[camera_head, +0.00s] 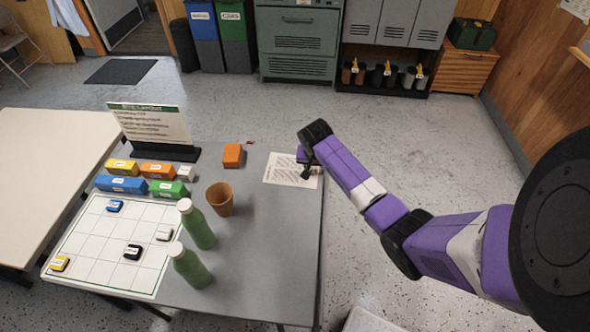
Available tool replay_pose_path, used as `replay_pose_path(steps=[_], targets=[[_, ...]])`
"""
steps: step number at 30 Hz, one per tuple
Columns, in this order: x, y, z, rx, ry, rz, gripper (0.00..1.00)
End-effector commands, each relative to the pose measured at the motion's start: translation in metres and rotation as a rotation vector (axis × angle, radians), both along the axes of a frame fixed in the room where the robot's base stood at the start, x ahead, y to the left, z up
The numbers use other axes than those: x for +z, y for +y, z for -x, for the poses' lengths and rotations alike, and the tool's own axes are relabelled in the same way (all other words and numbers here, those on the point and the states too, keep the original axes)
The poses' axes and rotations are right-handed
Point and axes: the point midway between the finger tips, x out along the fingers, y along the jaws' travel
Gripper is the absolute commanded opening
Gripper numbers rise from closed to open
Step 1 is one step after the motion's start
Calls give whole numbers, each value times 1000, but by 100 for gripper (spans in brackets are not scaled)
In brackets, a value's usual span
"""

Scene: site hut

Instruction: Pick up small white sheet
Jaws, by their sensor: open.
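A small white sheet (285,170) with printed lines lies flat on the grey table near its far right edge. My gripper (306,172) is over the right part of the sheet, at the end of my purple arm that reaches in from the right. The gripper and wrist hide some of the sheet. The fingers look small and dark here; they are apart, and I see nothing held between them. I cannot tell whether the fingertips touch the sheet.
An orange block (232,155) and a brown cup (220,198) stand left of the sheet. Two green bottles (197,225) stand nearer. A white grid board (90,245) bears small blocks. A sign (152,125) stands at the back. The table's front right (270,270) is clear.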

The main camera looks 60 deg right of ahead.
Motion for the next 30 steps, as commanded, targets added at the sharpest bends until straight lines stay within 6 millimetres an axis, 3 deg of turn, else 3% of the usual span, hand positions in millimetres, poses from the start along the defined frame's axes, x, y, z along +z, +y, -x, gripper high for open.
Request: replay_pose_path(steps=[7,13,25,30], targets=[[-1,0,-1,1,-1,0,38],[-1,0,-1,1,-1,0,0],[0,0,-1,1,-1,1,0],[11,0,-2,2,-3,1,0]])
